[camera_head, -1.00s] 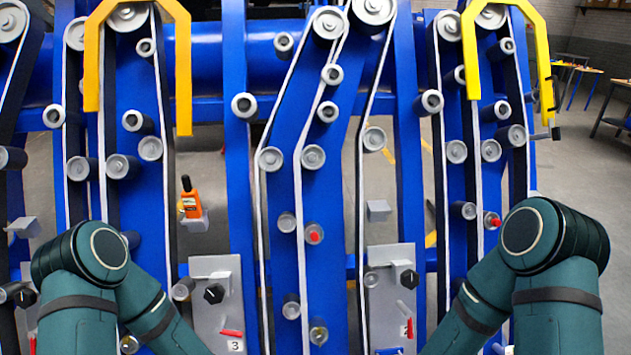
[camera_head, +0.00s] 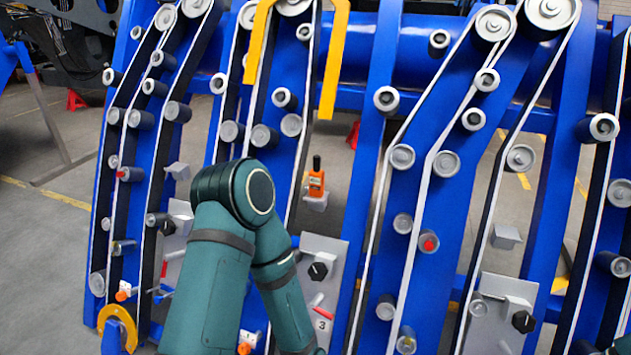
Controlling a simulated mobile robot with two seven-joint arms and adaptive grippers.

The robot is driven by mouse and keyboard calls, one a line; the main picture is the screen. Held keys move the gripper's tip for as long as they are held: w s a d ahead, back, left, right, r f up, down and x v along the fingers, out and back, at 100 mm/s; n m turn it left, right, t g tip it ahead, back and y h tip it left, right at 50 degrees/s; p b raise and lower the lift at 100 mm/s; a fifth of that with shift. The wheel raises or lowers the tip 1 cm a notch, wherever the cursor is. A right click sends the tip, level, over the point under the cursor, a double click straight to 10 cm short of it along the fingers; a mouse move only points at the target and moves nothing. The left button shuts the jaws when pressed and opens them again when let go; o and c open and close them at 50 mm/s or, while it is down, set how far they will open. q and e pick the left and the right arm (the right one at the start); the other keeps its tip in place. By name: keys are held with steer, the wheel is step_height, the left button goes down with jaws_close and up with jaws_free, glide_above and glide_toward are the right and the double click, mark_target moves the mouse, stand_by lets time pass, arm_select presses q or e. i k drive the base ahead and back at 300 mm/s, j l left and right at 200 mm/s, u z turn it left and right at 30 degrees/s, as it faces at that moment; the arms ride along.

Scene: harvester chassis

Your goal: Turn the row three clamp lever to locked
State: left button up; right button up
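The row three panel (camera_head: 333,252) is a grey plate marked with a 3, right of my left arm. It carries a black knob (camera_head: 318,271) and a clamp lever (camera_head: 321,311) with a red grip, slanting down to the right just above the number. Part of the panel's lower edge is cut off by the frame. My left arm stands in front of the row left of the panel, its forearm running down out of the picture. Neither gripper shows in the head view, so I cannot see what they hold.
An orange tool (camera_head: 316,182) sits on a small grey bracket above the panel. Blue row frames with belts and rollers fill the middle. Another grey panel (camera_head: 490,310) with a black knob is at right. Open floor (camera_head: 45,250) lies at left.

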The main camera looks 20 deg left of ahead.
mark_target(313, 306)
steer(key=k+j+z, duration=0.15)
steer(key=j+z, duration=0.3)
steer(key=k+j+z, duration=0.25)
steer(key=z, duration=0.15)
steer(key=j, duration=0.15)
